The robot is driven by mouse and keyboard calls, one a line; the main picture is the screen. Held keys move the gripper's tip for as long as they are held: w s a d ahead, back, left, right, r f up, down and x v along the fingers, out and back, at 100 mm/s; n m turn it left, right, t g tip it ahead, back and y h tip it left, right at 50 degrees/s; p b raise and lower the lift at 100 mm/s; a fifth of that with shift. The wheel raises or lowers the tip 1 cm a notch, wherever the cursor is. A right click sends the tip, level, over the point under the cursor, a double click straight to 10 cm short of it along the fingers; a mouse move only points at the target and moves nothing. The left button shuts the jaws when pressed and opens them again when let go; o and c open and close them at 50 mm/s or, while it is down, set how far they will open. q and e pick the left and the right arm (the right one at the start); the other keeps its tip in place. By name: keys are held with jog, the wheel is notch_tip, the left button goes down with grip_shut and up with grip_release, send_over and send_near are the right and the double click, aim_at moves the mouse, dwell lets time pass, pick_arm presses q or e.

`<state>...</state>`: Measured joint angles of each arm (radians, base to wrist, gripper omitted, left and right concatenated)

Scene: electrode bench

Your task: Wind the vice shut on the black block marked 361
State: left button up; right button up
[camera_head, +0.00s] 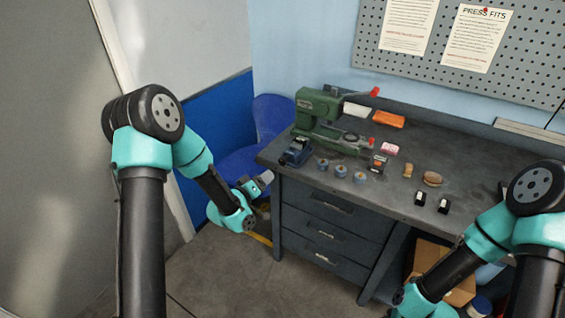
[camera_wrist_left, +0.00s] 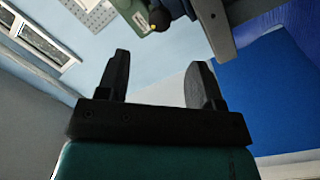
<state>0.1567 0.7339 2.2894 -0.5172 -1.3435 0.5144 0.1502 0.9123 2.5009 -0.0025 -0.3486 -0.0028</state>
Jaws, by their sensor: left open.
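A small dark blue vice-like device (camera_head: 296,152) stands at the left front corner of the bench; I cannot make out its jaw gap or handle clearly. Two small black blocks with white faces, one (camera_head: 420,197) beside the other (camera_head: 444,205), stand to the right. No number is readable, so I cannot tell which is 361. My left gripper (camera_head: 266,178) is open and empty, off the bench's left front edge, below the vice. Its spread fingers show in the left wrist view (camera_wrist_left: 160,80). My right gripper is out of view.
A green machine (camera_head: 317,108) with red handles stands behind the vice. An orange block (camera_head: 388,119), a pink-white piece (camera_head: 389,148) and brown pieces (camera_head: 432,179) lie rightward. A blue chair (camera_head: 268,125) is left of the bench.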

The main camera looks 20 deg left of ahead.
aim_at(281, 162)
pick_arm(q)
jog(key=x, duration=1.1)
jog(key=shift+w+d, duration=0.15)
jog(key=shift+w, duration=0.15)
jog(key=c, duration=0.9)
